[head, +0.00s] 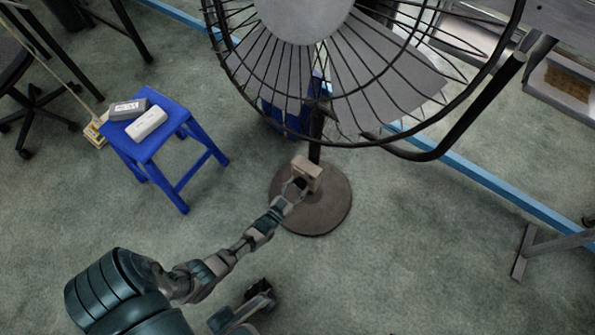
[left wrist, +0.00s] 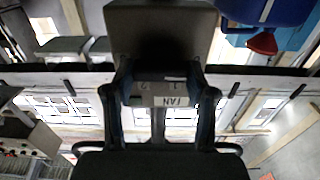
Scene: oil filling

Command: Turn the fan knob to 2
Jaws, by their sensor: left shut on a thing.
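The large standing fan (head: 390,85) fills the top of the head view. Its beige control box (head: 307,172) sits low on the pole above the round brown base (head: 337,207). My left gripper (head: 294,188) reaches the front of this box and is shut on the fan knob, which is mostly hidden by the fingers. In the left wrist view the box shows an upside-down FAN label (left wrist: 171,101) between my two fingers. The knob's pointing direction cannot be read. My right gripper (head: 262,292) seems to show low in the head view, away from the fan; its jaws are unclear.
A dark chair (head: 35,105) is at far left. A metal table leg (head: 523,252) is at right. The green floor around the fan base is clear.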

